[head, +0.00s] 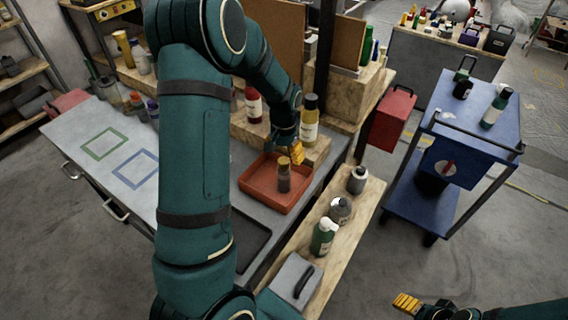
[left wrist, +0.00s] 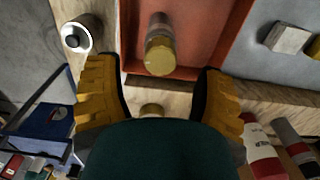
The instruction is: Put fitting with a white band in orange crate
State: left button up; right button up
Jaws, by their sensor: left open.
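The orange crate (head: 249,188) sits on the grey worktop and fills the upper middle of the left wrist view (left wrist: 208,28). A small brown jar-like piece with a gold top (head: 284,179) stands inside it; it also shows in the left wrist view (left wrist: 160,48). I cannot make out a white band on it. A grey cylinder with a pale top and dark centre (head: 357,180) stands on the wooden bench right of the crate, and in the left wrist view (left wrist: 78,36). My left gripper (head: 296,152) is open and empty above the crate's far side. My right gripper (head: 407,303) is low at the right, its jaws unclear.
A grey round container (head: 340,210), a green bottle (head: 322,238) and a grey box with a handle (head: 296,280) stand on the wooden bench. Bottles (head: 309,120) stand behind the crate. A blue cart (head: 466,125) is at right.

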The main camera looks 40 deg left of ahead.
pick_arm(q)
notch_tip(320, 180, up, 5)
jog(key=shift+f, duration=0.1)
pick_arm(e)
jog(key=shift+r, duration=0.15)
dwell(0.6)
